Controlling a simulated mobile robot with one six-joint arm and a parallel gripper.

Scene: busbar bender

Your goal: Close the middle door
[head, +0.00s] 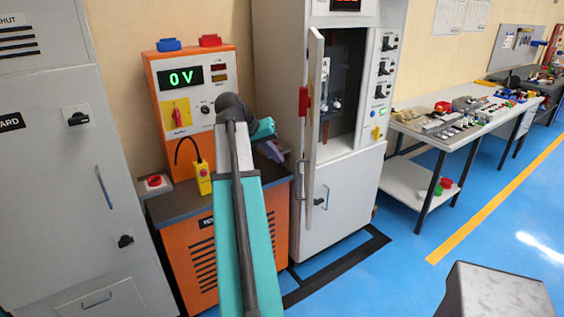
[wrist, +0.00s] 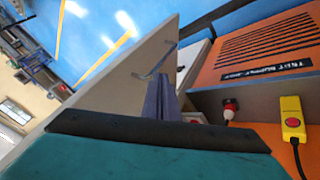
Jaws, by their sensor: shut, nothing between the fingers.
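The light grey cabinet (head: 345,200) in the middle of the head view has a narrow door (head: 314,90) standing open, seen nearly edge-on. A red handle (head: 304,100) is on its left side. Behind it the dark interior shows. My gripper (head: 270,150) is shut and empty, left of the door and in front of the orange unit. In the wrist view the shut purple-grey fingers (wrist: 160,100) point toward a pale panel (wrist: 125,75) with a metal bar handle (wrist: 155,63). I cannot tell whether they touch it.
The orange unit (head: 195,240) with a yellow pendant (head: 202,178) stands at left, close to my arm. A grey cabinet (head: 50,170) is further left. A workbench (head: 465,125) with parts stands at right. Blue floor is clear between cabinet and grey block (head: 495,290).

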